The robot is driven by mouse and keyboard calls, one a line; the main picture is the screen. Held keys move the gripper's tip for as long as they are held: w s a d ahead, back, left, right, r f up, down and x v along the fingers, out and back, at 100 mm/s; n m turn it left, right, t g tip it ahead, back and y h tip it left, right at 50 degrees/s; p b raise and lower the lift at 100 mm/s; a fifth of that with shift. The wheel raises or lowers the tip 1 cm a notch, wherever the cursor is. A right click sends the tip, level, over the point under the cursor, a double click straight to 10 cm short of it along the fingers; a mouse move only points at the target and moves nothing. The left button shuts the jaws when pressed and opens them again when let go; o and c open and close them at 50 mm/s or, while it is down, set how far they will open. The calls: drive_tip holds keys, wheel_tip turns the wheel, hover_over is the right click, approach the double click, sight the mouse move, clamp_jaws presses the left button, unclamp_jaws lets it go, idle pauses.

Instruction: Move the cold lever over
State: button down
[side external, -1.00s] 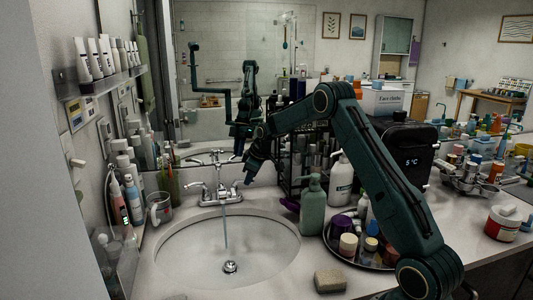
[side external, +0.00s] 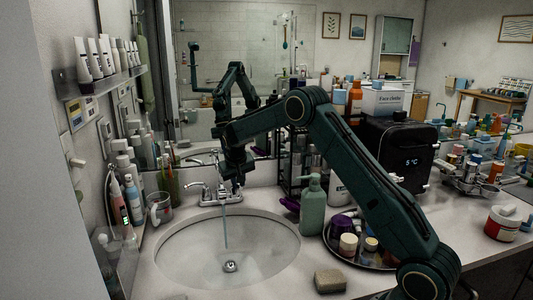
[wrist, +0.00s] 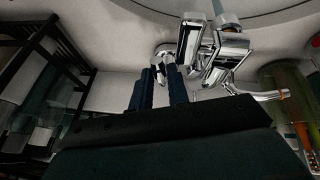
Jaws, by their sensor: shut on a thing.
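The chrome faucet (side external: 210,193) stands at the back of the sink, with water running from its spout into the basin. My gripper (side external: 236,184) is down at the faucet's right-hand side and covers the lever there in the side view. In the wrist view my gripper's two dark fingers (wrist: 162,80) are close together, shut on the slim chrome lever (wrist: 168,58). Most of the lever is hidden between and behind the fingers. The faucet body (wrist: 225,55) is just right of the fingers in that view. The left-hand lever (side external: 201,185) shows beside the spout.
A green pump bottle (side external: 312,207) and a round tray of jars (side external: 333,252) stand right of the sink. A black rack (wrist: 45,75) is close on the left in the wrist view. A clear cup (side external: 159,208) stands left of the faucet. The basin (side external: 185,255) is open.

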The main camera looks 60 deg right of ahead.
drive_tip(key=shift+w+a+m, duration=0.1)
drive_tip(key=shift+a+m, duration=0.05)
drive_tip(key=shift+m, duration=0.15)
drive_tip(key=c, duration=1.3)
unclamp_jaws()
drive_tip(key=shift+c, duration=0.2)
drive_tip(key=v, duration=1.3)
drive_tip(key=shift+a+r, duration=0.2)
drive_tip(key=shift+r, duration=0.15)
